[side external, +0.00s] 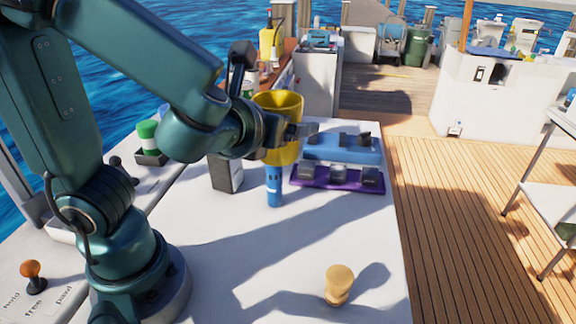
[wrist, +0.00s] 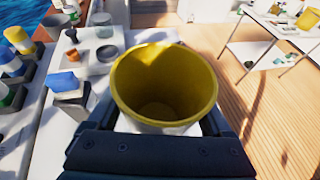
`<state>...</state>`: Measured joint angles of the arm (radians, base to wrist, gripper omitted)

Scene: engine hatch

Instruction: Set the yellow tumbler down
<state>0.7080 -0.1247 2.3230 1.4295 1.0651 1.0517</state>
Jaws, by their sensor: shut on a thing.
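The yellow tumbler (side external: 280,103) is upright in my gripper (side external: 290,135), held above the white worktop (side external: 240,262). In the wrist view the empty inside of the yellow tumbler (wrist: 165,85) faces the camera, and my gripper (wrist: 165,130) has a finger along either side of it. My gripper is shut on the tumbler. The fingers and arm cover part of its side in the side view. A blue upright piece (side external: 274,187) shows below the tumbler; I cannot tell whether they touch.
A purple tray (side external: 340,187) and a blue tray (side external: 343,156) with dark blocks are right of the gripper. A dark-sided box (side external: 225,174) stands left. A tan knob-like piece (side external: 339,284) stands near the front. The worktop's front middle is clear.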

